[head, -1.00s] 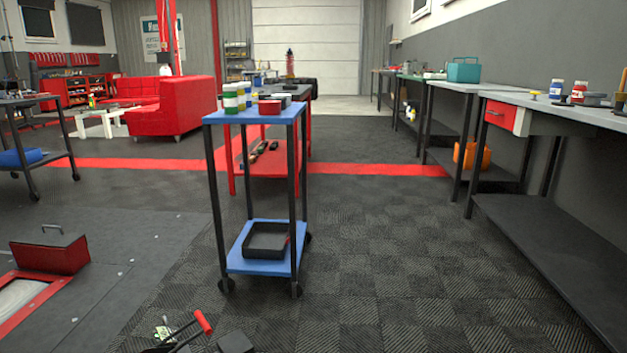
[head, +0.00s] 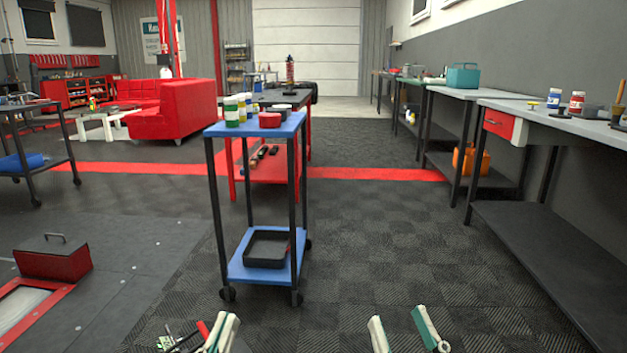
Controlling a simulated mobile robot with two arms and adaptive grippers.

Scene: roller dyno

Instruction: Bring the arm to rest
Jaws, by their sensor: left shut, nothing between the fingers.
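My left gripper (head: 224,330) shows at the bottom edge, left of centre, with its pale, green-edged fingers together and nothing between them. It is over the floor in front of the blue trolley and partly covers the red-handled tool (head: 203,330) lying there. My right gripper (head: 402,325) shows at the bottom edge, right of centre, with its two fingers well apart and only floor visible between them. Most of both arms is out of the picture.
A blue two-shelf trolley (head: 230,129) with jars on top and a black tray (head: 266,249) below stands ahead. Workbenches (head: 497,103) line the right wall. A red box (head: 52,258) is at left. The checkered floor between trolley and benches is clear.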

